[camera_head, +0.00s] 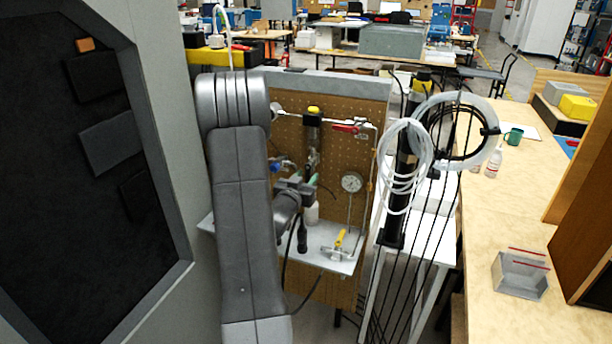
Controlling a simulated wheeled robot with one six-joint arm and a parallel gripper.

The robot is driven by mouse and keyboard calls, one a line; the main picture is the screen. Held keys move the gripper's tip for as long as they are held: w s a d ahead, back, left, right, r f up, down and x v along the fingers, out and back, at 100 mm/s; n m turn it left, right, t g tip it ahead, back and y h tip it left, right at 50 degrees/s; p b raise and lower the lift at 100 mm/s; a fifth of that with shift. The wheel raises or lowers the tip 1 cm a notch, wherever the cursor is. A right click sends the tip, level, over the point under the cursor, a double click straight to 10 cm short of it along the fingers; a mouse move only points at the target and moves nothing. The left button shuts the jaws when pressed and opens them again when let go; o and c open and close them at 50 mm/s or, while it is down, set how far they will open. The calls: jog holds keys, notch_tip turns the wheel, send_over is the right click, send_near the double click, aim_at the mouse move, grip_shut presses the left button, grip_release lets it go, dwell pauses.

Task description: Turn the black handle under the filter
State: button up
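The filter (313,133) is a dark upright cylinder with a yellow cap, mounted on the brown pegboard panel (337,150). My grey arm comes up in front of the panel's left side, and my gripper (307,190) is small and dark just below the filter. Its fingers blend with the dark fittings there, so I cannot tell whether they are apart or touch anything. I cannot pick out the black handle for certain; my gripper and wrist cover much of the area under the filter. A dark upright piece (302,234) shows below my gripper.
A red-handled valve (346,127), a round gauge (351,182) and a yellow-handled valve (340,238) sit to the right. A metal shelf (325,262) juts out below. White coiled tubing (405,165) hangs at the panel's right. A grey cabinet wall stands close on the left.

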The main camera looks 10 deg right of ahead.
jog(key=shift+w+d, duration=0.15)
jog(key=shift+w, duration=0.05)
grip_shut()
jog(key=shift+f+m+b, duration=0.2)
jog(key=shift+m+b, duration=0.1)
jog(key=shift+b, duration=0.35)
jog(key=shift+w+a+r+m+b, duration=0.25)
jog(key=shift+a+r+m+b, duration=0.25)
jog(key=shift+m+b, duration=2.45)
jog(key=shift+w+a+r+m+b, duration=0.35)
jog(key=shift+r+m+b, duration=0.2)
jog(key=shift+m+b, duration=2.45)
jog(key=shift+w+a+r+m+b, duration=0.2)
jog(key=shift+a+r+m+b, duration=0.3)
jog(key=shift+m+b, duration=2.45)
jog(key=shift+d+r, duration=0.1)
